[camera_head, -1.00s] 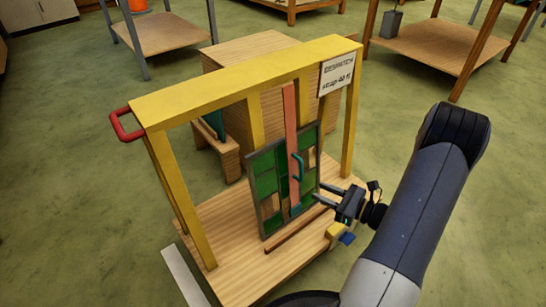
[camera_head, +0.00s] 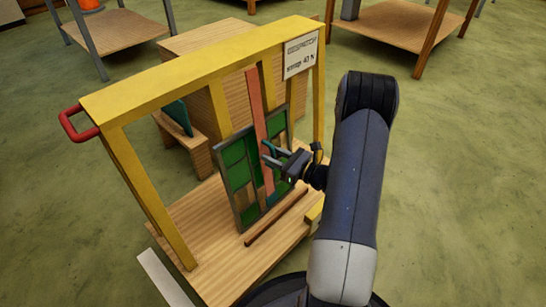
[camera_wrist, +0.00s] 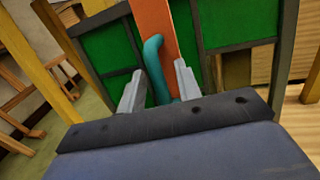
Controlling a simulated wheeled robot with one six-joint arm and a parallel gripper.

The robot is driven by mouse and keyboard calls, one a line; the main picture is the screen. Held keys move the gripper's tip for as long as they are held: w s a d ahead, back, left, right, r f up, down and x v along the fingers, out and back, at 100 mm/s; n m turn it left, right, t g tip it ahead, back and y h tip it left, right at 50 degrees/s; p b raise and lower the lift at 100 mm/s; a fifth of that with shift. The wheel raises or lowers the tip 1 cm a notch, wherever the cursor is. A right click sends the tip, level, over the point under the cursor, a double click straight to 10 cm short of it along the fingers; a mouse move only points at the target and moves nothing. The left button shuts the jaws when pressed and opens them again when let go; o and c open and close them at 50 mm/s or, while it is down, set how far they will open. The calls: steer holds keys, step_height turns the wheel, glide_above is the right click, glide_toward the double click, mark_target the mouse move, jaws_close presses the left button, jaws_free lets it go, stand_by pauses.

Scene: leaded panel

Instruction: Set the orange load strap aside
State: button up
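The orange load strap (camera_head: 257,115) stands upright across the front of the green leaded panel (camera_head: 236,157). It also shows in the wrist view (camera_wrist: 152,18). A teal handle (camera_wrist: 154,65) is on the strap's face. My gripper (camera_head: 271,157) is at the handle, in front of the strap. In the wrist view my gripper (camera_wrist: 160,84) is open, with one finger on each side of the handle's lower part. I cannot tell whether either finger touches it. The strap's lower part is hidden behind my gripper in the wrist view.
A yellow frame (camera_head: 190,72) with a red side handle (camera_head: 75,124) and a written sign (camera_head: 301,55) stands over the panel. A wooden strip (camera_head: 276,218) lies along the wooden base (camera_head: 205,208). A wooden box (camera_head: 200,40) stands behind.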

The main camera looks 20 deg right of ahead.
steer(key=shift+w+a, duration=0.1)
steer(key=shift+w, duration=0.05)
steer(key=shift+c, duration=0.2)
jaws_close()
stand_by(0.3)
